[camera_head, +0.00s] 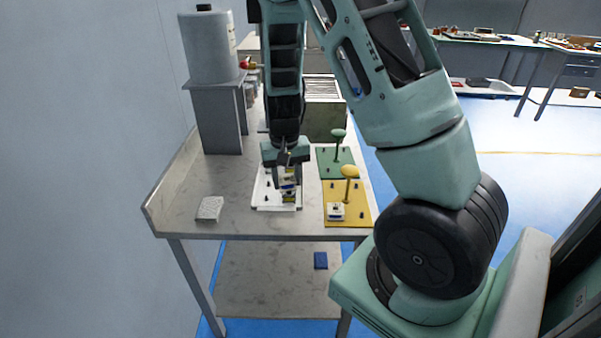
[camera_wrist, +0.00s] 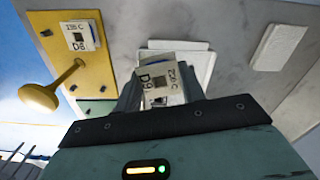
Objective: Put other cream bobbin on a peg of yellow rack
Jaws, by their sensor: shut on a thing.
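My gripper (camera_head: 288,170) points down over the white board (camera_head: 262,197). It is shut on a cream bobbin (camera_wrist: 165,88), whose label reads D9, between the fingers in the wrist view. In the head view the fingers and wrist partly cover this bobbin, and its gap to the board is hard to tell. The yellow rack (camera_head: 347,218) lies to the right of the gripper, with short dark pegs and a tall yellow knobbed post (camera_head: 349,172). Another cream bobbin (camera_head: 336,211), labelled D8 in the wrist view (camera_wrist: 80,36), sits at the rack's near left.
A green rack (camera_head: 325,168) with a green knobbed post (camera_head: 338,136) stands behind the yellow one. A pale block (camera_head: 209,208) lies on the table's left. A grey cylinder (camera_head: 207,48) stands on a pedestal at the back left. Bare tabletop (camera_head: 230,185) shows left of the board.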

